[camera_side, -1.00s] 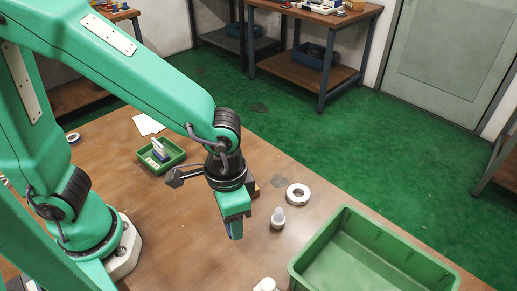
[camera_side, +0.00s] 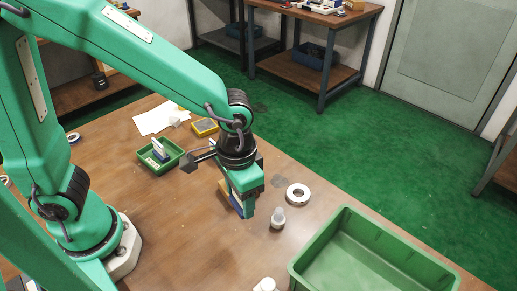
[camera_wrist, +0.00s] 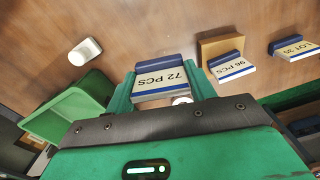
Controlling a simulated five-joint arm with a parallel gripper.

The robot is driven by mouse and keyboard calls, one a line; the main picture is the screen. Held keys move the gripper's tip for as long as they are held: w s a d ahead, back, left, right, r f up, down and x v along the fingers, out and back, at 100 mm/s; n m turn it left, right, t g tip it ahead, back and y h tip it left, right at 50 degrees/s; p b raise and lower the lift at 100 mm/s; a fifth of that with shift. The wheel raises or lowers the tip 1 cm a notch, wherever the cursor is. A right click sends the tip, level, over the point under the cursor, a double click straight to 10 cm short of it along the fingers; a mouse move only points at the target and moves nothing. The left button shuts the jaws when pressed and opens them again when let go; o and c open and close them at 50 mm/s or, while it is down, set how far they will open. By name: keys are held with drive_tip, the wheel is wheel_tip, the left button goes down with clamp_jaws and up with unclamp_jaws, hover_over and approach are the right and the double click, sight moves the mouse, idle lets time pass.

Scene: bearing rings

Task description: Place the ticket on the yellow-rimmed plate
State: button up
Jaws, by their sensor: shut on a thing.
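My gripper (camera_side: 246,212) is above the table in the middle of the side view. It is shut on a white ticket with a blue base, lettered "72 PCS" (camera_wrist: 163,82), which sits between the green fingers in the wrist view; the side view shows only a small blue part of it. A small plate with a yellow rim and grey middle (camera_side: 205,127) lies further back on the table, apart from my gripper. I cannot make that plate out in the wrist view.
A second ticket, "96 PCS" (camera_wrist: 230,66), is by a tan block; a third, "LOT 35" (camera_wrist: 293,49), is at the right.

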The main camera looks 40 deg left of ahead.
drive_tip(key=w+a+r+n, duration=0.1)
drive_tip(key=w+a+n, duration=0.5)
drive_tip(key=a, duration=0.7)
drive_tip(key=w+a+r+n, duration=0.1)
drive_tip(key=w+a+n, duration=0.4)
drive_tip(key=w+a, duration=0.5)
drive_tip(key=a, duration=0.3)
drive_tip(key=shift+w+a+r+n, duration=0.25)
drive_tip(key=shift+a+r+n, duration=0.05)
drive_tip(key=shift+r+n, duration=0.1)
drive_tip(key=shift+a+f, duration=0.1)
hover_over(205, 124)
wheel_tip(205, 124, down, 7)
drive_tip(key=shift+s+r, duration=0.1)
drive_tip(key=shift+s, duration=0.05)
drive_tip(key=shift+f, duration=2.05)
drive_tip(key=shift+f, duration=0.1)
